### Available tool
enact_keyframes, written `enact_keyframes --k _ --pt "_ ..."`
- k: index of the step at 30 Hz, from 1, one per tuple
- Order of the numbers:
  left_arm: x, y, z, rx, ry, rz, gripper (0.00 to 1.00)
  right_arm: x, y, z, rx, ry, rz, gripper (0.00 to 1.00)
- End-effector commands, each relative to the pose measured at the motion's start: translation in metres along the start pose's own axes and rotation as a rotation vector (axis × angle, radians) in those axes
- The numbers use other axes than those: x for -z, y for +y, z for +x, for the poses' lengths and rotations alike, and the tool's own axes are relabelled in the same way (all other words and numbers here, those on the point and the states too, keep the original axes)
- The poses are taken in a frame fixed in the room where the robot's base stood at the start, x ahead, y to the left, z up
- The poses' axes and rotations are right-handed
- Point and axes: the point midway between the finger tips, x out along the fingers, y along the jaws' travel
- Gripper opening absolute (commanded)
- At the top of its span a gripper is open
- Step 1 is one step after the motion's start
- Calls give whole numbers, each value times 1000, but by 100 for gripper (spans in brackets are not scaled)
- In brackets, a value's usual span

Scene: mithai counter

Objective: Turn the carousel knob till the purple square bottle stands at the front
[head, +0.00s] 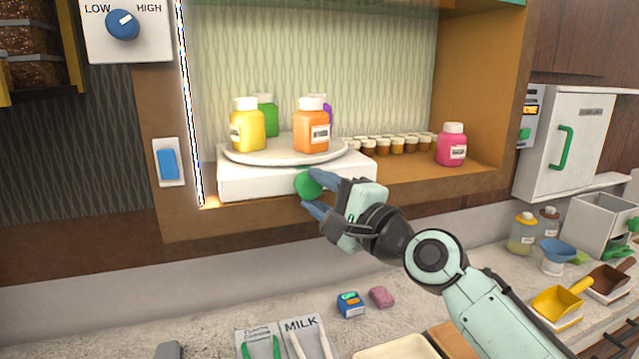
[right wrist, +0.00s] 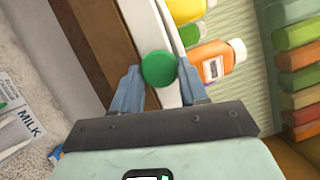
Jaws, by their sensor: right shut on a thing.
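The carousel is a round grey plate (head: 240,153) on a white base (head: 255,182) in the wooden niche. A green round knob (head: 308,186) is on the front of the base. My right gripper (head: 312,190) is shut on the knob, which shows between its fingers in the right wrist view (right wrist: 158,68). The orange bottle (head: 311,130) stands at the front right of the plate and the yellow bottle (head: 247,128) at the front left. The green bottle (head: 267,118) is behind. The purple bottle (head: 327,112) is at the back right, mostly hidden behind the orange one. My left gripper is not in view.
A pink bottle (head: 451,147) stands on the niche shelf (head: 400,178) to the right, off the carousel. Several small jars (head: 397,146) line the shelf behind it. The niche's right wall (head: 490,90) and a white cabinet (head: 565,140) are further right.

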Motion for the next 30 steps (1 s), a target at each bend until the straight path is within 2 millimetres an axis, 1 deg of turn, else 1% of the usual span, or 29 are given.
enact_keyframes --k 1,3,12,20,30 --pt "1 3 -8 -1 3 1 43 0 -5 0 -13 2 -41 13" --pt "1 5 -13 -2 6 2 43 0 -6 0 -34 0 -93 13" --pt "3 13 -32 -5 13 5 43 1 -7 0 -104 -5 -264 13" --pt "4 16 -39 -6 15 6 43 1 -7 0 -130 -6 -334 13" --pt "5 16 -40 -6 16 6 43 1 -6 0 -135 -6 -347 13"
